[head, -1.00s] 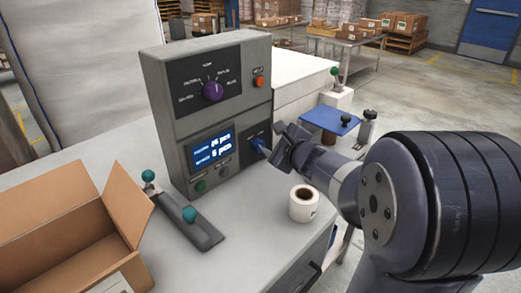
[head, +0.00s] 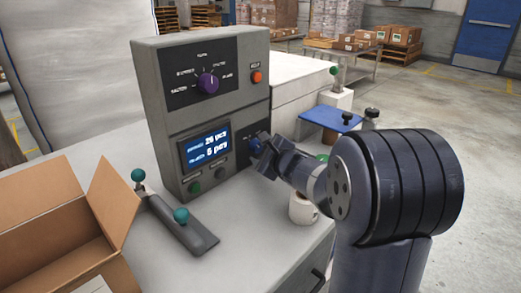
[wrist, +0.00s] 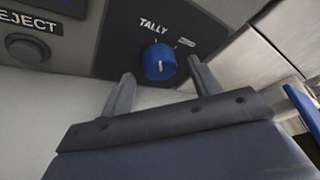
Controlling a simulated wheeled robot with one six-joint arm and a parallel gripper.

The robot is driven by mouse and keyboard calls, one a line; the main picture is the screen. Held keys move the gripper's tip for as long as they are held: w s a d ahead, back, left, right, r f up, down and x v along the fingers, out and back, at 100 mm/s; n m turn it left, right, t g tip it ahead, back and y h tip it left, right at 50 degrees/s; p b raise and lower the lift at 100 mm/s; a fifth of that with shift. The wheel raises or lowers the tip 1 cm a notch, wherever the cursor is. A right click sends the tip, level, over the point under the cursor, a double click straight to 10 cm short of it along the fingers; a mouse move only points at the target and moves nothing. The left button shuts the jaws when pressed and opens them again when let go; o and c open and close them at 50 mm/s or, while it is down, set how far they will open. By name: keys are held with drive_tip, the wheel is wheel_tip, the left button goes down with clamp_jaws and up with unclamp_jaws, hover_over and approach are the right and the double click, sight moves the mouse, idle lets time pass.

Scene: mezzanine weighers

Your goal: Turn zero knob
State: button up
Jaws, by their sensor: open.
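A small blue knob (head: 255,146) sits on the dark lower-right panel of the grey weigher console (head: 150,85). In the wrist view the blue knob (wrist: 159,62) has a white pointer mark and stands below the word TALLY. A second mark to its right is too blurred to read. My gripper (wrist: 163,84) is open and empty, with one finger on each side of the knob in the picture. Its fingertips appear just short of the knob; contact is not clear. In the head view my gripper (head: 264,150) partly covers the knob. No label reading zero is legible.
A purple knob (head: 208,83) and an orange button (head: 256,77) are on the upper panel, above a lit display (head: 205,146). A REJECT button (wrist: 28,49) is left of the knob. A paper roll (head: 302,208) stands below my arm. An open carton (head: 112,205) is at left.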

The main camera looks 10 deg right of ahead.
drive_tip(key=shift+w+a+f, duration=0.15)
drive_tip(key=shift+w, duration=0.45)
drive_tip(key=shift+c, duration=0.5)
drive_tip(key=c, duration=0.9)
